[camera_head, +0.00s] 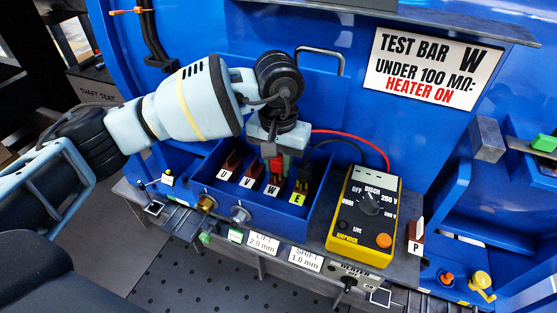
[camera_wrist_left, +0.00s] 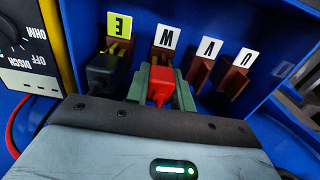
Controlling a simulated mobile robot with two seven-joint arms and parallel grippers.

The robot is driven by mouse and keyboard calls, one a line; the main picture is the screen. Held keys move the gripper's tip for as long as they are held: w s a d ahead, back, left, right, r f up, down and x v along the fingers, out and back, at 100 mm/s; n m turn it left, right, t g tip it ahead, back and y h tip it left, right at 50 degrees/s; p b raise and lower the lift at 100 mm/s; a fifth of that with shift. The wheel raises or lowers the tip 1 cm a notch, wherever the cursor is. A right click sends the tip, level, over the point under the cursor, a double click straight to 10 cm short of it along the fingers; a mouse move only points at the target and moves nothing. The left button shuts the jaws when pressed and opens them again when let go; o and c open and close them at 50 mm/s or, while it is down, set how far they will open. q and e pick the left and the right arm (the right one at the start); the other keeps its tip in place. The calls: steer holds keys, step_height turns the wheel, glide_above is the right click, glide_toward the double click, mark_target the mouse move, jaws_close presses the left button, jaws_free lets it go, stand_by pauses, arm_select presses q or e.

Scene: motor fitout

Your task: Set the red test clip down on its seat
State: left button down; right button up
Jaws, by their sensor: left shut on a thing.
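The red test clip (camera_wrist_left: 160,87) is between the greenish fingers of my left gripper (camera_wrist_left: 162,90) in the left wrist view. The gripper is shut on it. In the head view my left gripper (camera_head: 272,150) points down into the blue terminal box, over the terminal labelled W (camera_head: 273,188). The clip is in line with the W terminal in the wrist view; I cannot tell whether it touches. A red lead (camera_head: 345,134) runs from there to the yellow tester (camera_head: 350,236). My right gripper is not in view.
A black clip (camera_wrist_left: 104,70) sits at the terminal labelled E (camera_head: 297,198), close beside my gripper. Terminals U (camera_head: 225,172) and V (camera_head: 247,181) stand on the other side. The blue box wall (camera_head: 318,217) surrounds them. A part labelled P (camera_head: 416,238) stands right of the tester.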

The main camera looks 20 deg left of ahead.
arm_select(q)
steer(key=c, duration=1.1)
jaws_free()
step_height(320, 180, up, 6)
steer(key=shift+r, duration=0.9)
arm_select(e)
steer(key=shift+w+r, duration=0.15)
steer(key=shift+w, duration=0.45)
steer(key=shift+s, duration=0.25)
arm_select(q)
steer(key=shift+s+f, duration=0.1)
